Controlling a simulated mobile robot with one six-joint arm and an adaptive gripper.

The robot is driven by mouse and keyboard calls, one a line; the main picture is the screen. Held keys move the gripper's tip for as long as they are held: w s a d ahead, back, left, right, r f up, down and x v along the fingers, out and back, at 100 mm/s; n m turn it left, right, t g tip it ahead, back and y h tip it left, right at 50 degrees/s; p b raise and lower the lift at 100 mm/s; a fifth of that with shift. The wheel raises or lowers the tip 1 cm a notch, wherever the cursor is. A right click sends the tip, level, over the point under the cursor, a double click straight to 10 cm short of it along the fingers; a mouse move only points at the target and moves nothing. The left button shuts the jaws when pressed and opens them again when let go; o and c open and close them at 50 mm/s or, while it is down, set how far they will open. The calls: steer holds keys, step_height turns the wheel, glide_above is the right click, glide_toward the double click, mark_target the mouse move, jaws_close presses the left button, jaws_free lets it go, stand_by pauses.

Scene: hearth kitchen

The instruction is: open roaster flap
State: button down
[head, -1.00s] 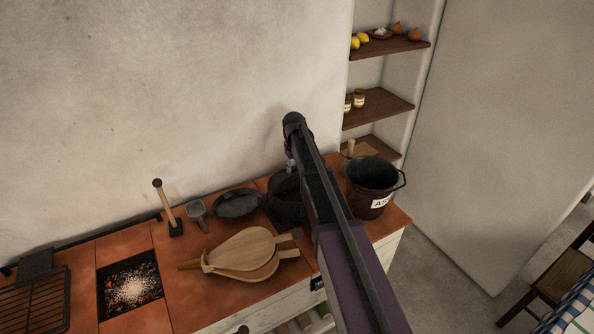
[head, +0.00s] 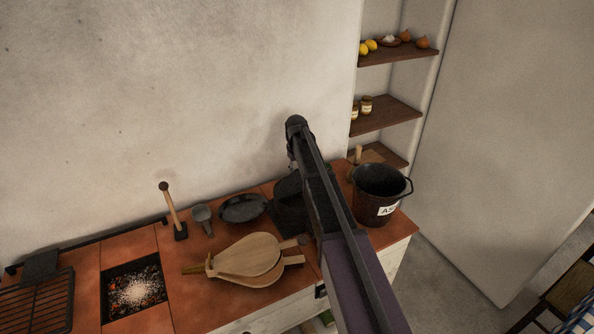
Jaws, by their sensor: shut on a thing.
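The roaster (head: 285,213) is a dark, black vessel on the tiled counter, between the round pan and the ash bucket. My arm crosses in front of it and hides its right part. My gripper (head: 292,164) is just above the roaster's back, mostly hidden behind my own arm. It is shut on a part of the roaster, seemingly the flap. The fingertips and the flap are hidden, so how far the flap is open cannot be told.
Wooden bellows (head: 247,260) lie in front of the roaster. An ash bucket (head: 380,193) stands close on the right. The ember pit (head: 136,288) is at the left.

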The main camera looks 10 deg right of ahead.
steer(key=shift+c, duration=1.8)
jaws_free()
steer(key=shift+w+f, duration=0.1)
steer(key=shift+s+d+r, duration=0.15)
steer(key=shift+s+r, duration=0.15)
steer(key=shift+s, duration=0.35)
steer(key=s+d, duration=0.2)
steer(key=s, duration=0.3)
step_height(320, 180, up, 14)
steer(key=p, duration=1.5)
steer(key=s+f+m+b, duration=0.1)
steer(key=s+f+b, duration=0.4)
steer(key=s, duration=0.7)
steer(key=s+f+m+b, duration=0.2)
steer(key=s+f+b, duration=0.4)
steer(key=s, duration=0.6)
steer(key=shift+s+a, duration=0.15)
steer(key=shift+a, duration=0.1)
